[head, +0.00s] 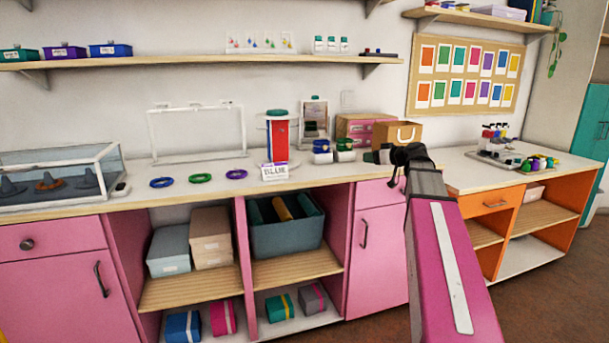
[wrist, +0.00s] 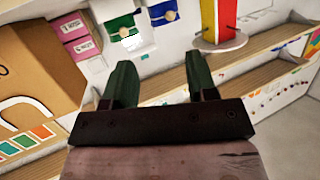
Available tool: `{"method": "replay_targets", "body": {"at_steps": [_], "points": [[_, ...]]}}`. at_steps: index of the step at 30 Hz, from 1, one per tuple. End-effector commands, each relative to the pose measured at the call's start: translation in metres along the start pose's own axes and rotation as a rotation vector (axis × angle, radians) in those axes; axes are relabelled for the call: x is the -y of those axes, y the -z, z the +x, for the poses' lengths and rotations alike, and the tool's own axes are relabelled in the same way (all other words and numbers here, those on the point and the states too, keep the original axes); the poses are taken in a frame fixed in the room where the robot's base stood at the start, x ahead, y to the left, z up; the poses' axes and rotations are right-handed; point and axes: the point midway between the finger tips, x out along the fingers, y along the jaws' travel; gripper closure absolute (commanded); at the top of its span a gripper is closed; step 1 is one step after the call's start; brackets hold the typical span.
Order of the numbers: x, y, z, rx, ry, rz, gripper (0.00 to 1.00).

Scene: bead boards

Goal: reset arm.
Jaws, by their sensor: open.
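My arm, pink with a white stripe, reaches up from the lower right in the head view. My gripper (head: 378,156) is at its far end, over the counter's right part, in front of the brown paper bag (head: 398,133). In the wrist view my gripper (wrist: 160,80) shows two dark green fingers set well apart, with nothing between them. The brown bag (wrist: 35,75) is left of the fingers there. Blue (wrist: 160,14) and green (wrist: 123,28) items on white stands are beyond the fingertips. The gripper's exact height above the counter is hard to tell.
A shelf (head: 200,60) runs above. An orange cabinet (head: 490,204) stands at right.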

Motion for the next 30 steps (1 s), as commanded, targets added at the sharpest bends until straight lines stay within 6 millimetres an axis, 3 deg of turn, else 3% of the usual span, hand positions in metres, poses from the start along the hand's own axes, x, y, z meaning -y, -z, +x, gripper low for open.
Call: {"method": "replay_targets", "body": {"at_steps": [5,11,20,24,30], "points": [[0.015,-0.041,0.012,0.093,0.005,0.060,0.48],[0.038,-0.107,0.025,0.247,-0.001,0.157,0.48],[0.100,-0.261,0.028,0.637,-0.089,0.370,0.48],[0.130,-0.327,0.015,0.821,-0.173,0.449,0.48],[0.168,-0.407,-0.015,1.054,-0.335,0.521,0.48]]}}
